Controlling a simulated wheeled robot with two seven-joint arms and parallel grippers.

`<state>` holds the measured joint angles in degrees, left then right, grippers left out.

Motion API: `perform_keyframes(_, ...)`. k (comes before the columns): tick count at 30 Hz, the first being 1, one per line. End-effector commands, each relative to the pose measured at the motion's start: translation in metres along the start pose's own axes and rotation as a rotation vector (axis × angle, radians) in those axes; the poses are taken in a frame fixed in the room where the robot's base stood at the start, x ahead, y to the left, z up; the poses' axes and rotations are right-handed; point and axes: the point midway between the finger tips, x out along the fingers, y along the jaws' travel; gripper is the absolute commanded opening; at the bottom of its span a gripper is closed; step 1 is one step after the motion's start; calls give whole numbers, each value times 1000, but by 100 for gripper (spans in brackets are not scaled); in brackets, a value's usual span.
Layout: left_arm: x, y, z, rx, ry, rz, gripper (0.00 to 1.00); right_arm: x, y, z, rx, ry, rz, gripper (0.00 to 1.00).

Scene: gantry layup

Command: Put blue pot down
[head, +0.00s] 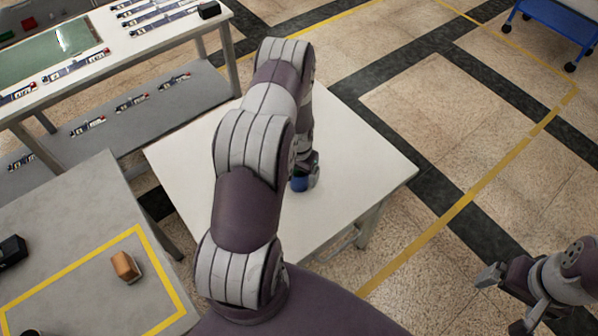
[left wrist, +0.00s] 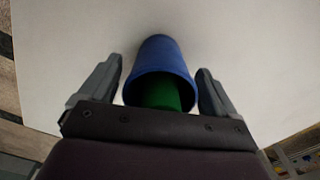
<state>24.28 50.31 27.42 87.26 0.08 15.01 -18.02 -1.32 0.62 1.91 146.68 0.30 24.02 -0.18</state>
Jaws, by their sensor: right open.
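The blue pot (left wrist: 162,62) stands on the white table (left wrist: 60,30), with something green (left wrist: 160,93) inside its opening. In the head view the pot (head: 299,184) shows small beside my left gripper (head: 308,168), which is partly hidden by my arm. In the left wrist view my left gripper (left wrist: 160,82) has one finger on each side of the pot. A narrow gap shows between the pot and each finger, so the jaws look open around it. My right gripper (head: 497,304) is open and empty at the lower right, over the floor.
The white table (head: 365,165) has free room right of the pot. A grey table (head: 60,215) at left holds an orange-brown block (head: 126,266) inside a yellow outline. A workbench (head: 150,50) with several small parts stands behind. A blue cart (head: 555,22) is far right.

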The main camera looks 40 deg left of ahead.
Motion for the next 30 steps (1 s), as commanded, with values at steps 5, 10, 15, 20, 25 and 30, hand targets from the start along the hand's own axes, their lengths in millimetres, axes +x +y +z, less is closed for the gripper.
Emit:
perform_keyframes(5, -6, 0, 0, 0, 0, 0, 91, -5, 0, -1, 0, 0, 0, 95)
perform_keyframes(10, -31, 0, -1, 0, 4, -1, 91, 2, 0, 0, 0, 0, 0, 95)
perform_keyframes(15, -74, 0, -1, 0, 6, -2, 91, 7, 0, 1, 0, 0, 0, 95)
perform_keyframes(20, -108, 0, 0, 0, 3, -1, 91, 10, 0, 1, 0, 0, 0, 95)
perform_keyframes(25, -138, 15, 3, 14, 12, -3, 91, 11, 0, 1, 0, 0, 0, 95)
perform_keyframes(30, -212, 104, 57, 88, 75, -6, 91, 11, 0, 1, 0, 0, 0, 95)
